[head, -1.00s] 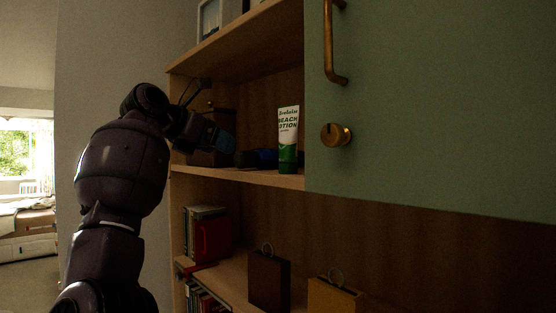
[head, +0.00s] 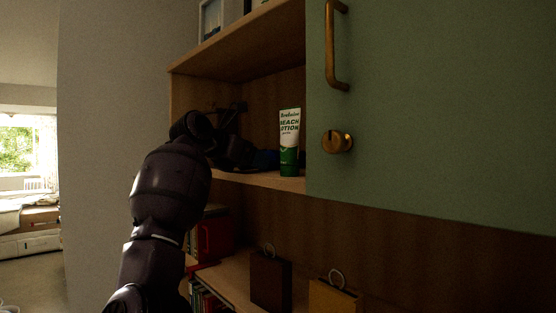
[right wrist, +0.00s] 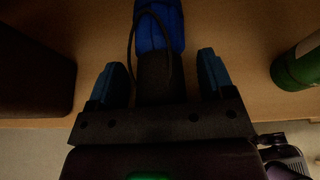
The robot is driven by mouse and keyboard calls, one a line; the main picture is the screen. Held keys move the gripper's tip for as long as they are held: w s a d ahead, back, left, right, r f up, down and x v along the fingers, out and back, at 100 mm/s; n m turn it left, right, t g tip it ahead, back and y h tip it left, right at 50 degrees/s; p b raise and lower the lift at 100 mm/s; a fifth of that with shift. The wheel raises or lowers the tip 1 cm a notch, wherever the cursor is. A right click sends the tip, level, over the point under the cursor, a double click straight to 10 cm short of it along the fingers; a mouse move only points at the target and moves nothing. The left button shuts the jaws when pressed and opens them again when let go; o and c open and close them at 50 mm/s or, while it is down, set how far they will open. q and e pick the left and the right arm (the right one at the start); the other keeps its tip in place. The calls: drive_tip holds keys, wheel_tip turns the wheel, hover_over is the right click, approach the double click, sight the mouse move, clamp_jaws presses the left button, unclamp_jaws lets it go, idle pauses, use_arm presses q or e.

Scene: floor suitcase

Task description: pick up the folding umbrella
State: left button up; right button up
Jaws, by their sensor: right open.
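The folding umbrella (right wrist: 160,28) lies on the cabinet shelf, with a blue body, a dark handle and a thin dark strap loop. In the right wrist view its handle end points toward me. My right gripper (right wrist: 160,64) is open, with one blue fingertip on each side of the dark handle and gaps on both sides. In the head view the right gripper (head: 246,156) is inside the shelf opening. It and the arm hide most of the umbrella there. My left gripper is not in view.
A green and white lotion tube (head: 289,142) stands just right of the gripper. A dark box (right wrist: 32,75) stands to the left in the wrist view. A green door (head: 430,110) covers the cabinet's right side.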

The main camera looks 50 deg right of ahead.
drive_tip(key=shift+c, duration=0.2)
drive_tip(key=c, duration=1.1)
